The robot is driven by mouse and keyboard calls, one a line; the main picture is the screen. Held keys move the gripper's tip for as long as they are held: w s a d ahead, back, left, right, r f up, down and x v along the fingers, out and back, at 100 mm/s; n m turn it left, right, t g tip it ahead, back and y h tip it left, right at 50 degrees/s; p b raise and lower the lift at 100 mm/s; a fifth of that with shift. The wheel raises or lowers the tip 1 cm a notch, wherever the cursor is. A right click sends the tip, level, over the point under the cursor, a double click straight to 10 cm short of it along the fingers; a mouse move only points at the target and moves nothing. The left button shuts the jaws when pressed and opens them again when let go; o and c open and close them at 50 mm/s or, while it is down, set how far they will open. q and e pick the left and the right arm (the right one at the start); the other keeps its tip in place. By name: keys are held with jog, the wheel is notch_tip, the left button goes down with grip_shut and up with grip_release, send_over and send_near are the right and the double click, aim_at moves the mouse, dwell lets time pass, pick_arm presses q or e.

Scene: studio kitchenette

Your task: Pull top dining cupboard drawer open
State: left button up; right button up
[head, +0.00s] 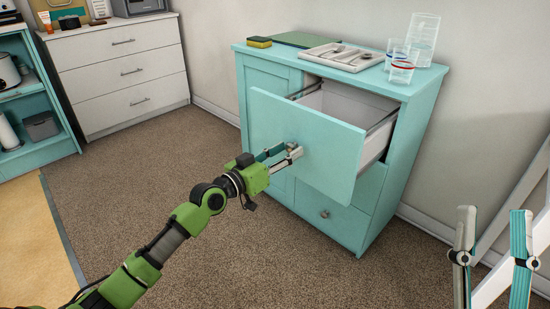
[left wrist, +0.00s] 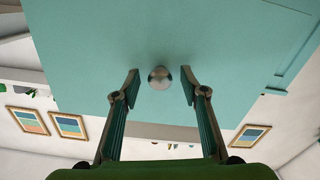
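The top drawer (head: 310,138) of the turquoise cupboard (head: 265,75) is pulled well out, and its pale empty-looking inside shows behind the front panel. My left gripper (head: 289,153) is at the drawer front. In the left wrist view, the drawer's round metal knob (left wrist: 160,78) sits between the two fingers of the left gripper (left wrist: 160,84), with a gap on each side. My right gripper (head: 493,213) is open and empty at the lower right, away from the cupboard.
A cutlery tray (head: 322,58), clear glasses (head: 402,67), a sponge (head: 258,42) and a green board (head: 305,40) stand on the cupboard top. A lower drawer with a knob (head: 324,214) is shut. A white chest (head: 125,80) is at the back left. Carpet in front is clear.

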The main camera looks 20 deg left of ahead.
pick_arm(q)
jog(key=v, duration=1.1)
jog(key=shift+s, duration=0.3)
